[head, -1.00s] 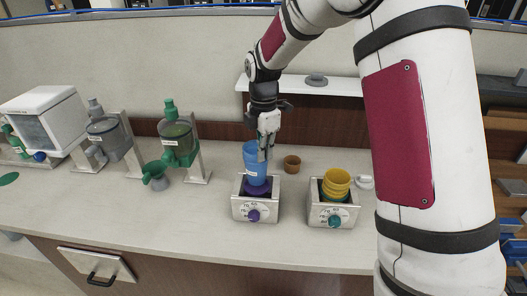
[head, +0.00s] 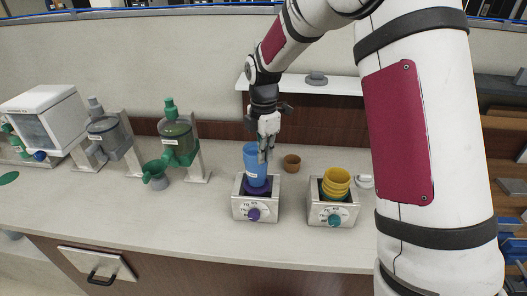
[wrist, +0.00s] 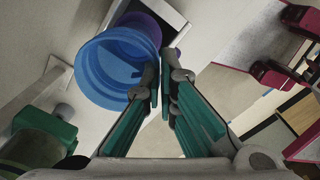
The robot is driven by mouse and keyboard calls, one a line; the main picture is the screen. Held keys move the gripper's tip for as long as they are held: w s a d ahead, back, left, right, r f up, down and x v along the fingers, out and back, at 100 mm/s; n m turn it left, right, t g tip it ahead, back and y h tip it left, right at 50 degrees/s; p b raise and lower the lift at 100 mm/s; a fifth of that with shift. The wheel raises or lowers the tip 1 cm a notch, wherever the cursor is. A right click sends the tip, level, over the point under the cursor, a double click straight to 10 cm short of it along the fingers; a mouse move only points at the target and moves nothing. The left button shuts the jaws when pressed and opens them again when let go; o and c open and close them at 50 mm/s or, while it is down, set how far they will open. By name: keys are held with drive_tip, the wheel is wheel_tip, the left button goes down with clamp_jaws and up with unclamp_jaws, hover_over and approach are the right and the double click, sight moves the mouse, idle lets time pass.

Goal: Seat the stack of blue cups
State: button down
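The stack of blue cups (head: 256,160) stands upright in the left metal holder (head: 243,211), above a purple piece (head: 258,190) that shows at the holder's opening. In the wrist view the stack (wrist: 104,72) is seen from above, with its round rim left of the fingers. My gripper (head: 264,156) points down at the stack's right side. In the wrist view its fingers (wrist: 164,88) are close together at the rim's right edge, one over the cup and one outside, apparently pinching the wall. How deep the stack sits is hidden.
A second holder (head: 345,217) with yellow cups (head: 337,181) stands to the right. A small brown cup (head: 292,162) is behind, between the holders. The counter front is clear.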

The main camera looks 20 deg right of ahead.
sight(264, 177)
drive_tip(key=shift+f+b, duration=0.75)
drive_tip(key=shift+f, duration=4.2)
drive_tip(key=c, duration=1.7)
unclamp_jaws()
drive_tip(key=o, duration=0.3)
drive_tip(key=shift+r+p, duration=0.75)
drive_tip(key=shift+r, duration=3.3)
